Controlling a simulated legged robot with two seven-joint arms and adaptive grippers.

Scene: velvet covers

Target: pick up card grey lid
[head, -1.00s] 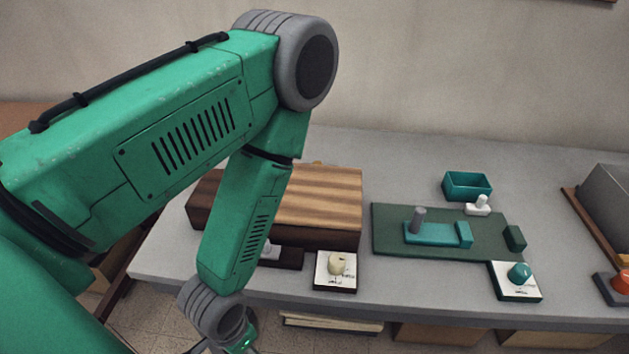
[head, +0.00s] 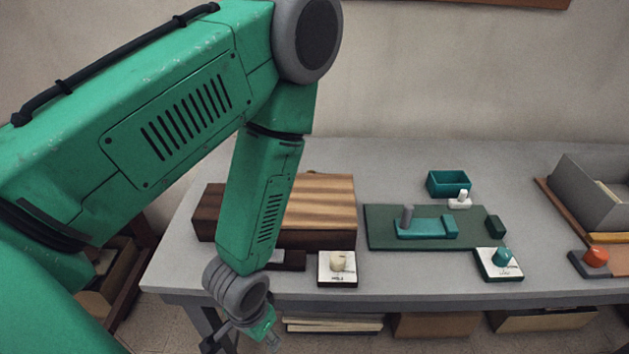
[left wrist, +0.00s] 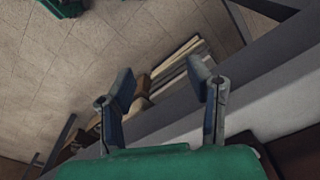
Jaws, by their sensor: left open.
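I cannot pick out a separate grey lid with certainty. A grey open-topped box (head: 585,190) stands on a brown board at the far right of the table, cut off by the picture edge, with something pale inside. My left gripper (head: 270,340) hangs low beyond the table's front edge, far to the left of the grey box. In the left wrist view its two fingers (left wrist: 160,80) are apart with nothing between them. My right gripper is not in view.
A striped wooden box (head: 315,205) stands partly behind my left arm. A dark green board (head: 380,228) carries a teal piece. A teal tray (head: 449,184) and small knobbed blocks, including one with an orange knob (head: 596,257), stand nearby. The table's front edge (head: 420,298) is close to my gripper.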

